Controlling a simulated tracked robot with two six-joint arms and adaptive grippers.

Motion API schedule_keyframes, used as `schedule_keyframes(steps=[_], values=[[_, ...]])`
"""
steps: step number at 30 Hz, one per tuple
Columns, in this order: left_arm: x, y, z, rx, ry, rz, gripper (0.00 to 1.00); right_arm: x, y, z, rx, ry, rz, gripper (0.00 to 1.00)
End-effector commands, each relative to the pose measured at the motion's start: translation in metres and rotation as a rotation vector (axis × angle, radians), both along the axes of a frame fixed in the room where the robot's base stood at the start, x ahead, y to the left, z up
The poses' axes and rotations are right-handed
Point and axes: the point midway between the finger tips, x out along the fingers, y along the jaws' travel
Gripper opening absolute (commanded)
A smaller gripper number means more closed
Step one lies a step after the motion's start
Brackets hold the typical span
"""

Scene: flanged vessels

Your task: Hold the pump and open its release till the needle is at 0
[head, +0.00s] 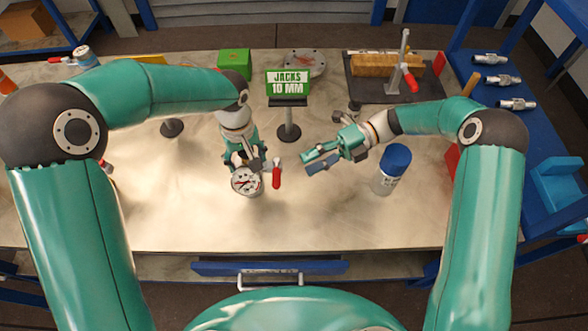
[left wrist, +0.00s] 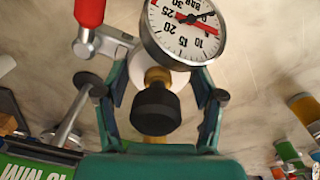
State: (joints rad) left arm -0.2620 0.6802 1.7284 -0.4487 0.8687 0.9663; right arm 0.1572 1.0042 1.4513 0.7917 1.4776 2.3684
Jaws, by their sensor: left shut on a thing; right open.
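The pump shows a round white gauge (head: 246,181), with a red-handled lever (head: 276,174) at its right. In the left wrist view the gauge (left wrist: 182,40) has a red mark and a dark needle; I cannot tell its exact reading. A black knob (left wrist: 157,108) sits on a brass neck below the gauge. Which part is the release is unclear. My left gripper (head: 246,165) is shut on the pump, its fingers (left wrist: 162,92) either side of the neck. My right gripper (head: 308,162) is open and empty, right of the red lever and apart from it.
A green sign (head: 288,83) stands behind the grippers. A blue-capped can (head: 391,170) stands right of my right gripper. A dark tray (head: 375,92) with a wooden block and red-handled tool lies at the back right. The table front is clear.

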Motion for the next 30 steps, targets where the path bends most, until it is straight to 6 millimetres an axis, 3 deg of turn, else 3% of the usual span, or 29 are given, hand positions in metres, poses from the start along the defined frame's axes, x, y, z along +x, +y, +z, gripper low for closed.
schedule_keyframes(steps=[1, 8, 30], values=[[-0.006, 0.002, -0.010, 0.009, 0.023, -0.004, 0.11, 0.003, -0.007, 0.000, 0.001, -0.002, -0.002, 0.46], [-0.006, 0.002, -0.009, 0.009, 0.023, -0.004, 0.11, 0.009, -0.023, 0.004, 0.000, -0.001, -0.001, 0.46], [-0.006, 0.002, -0.009, 0.009, 0.023, -0.004, 0.11, 0.009, -0.023, 0.004, 0.000, -0.001, 0.000, 0.46]])
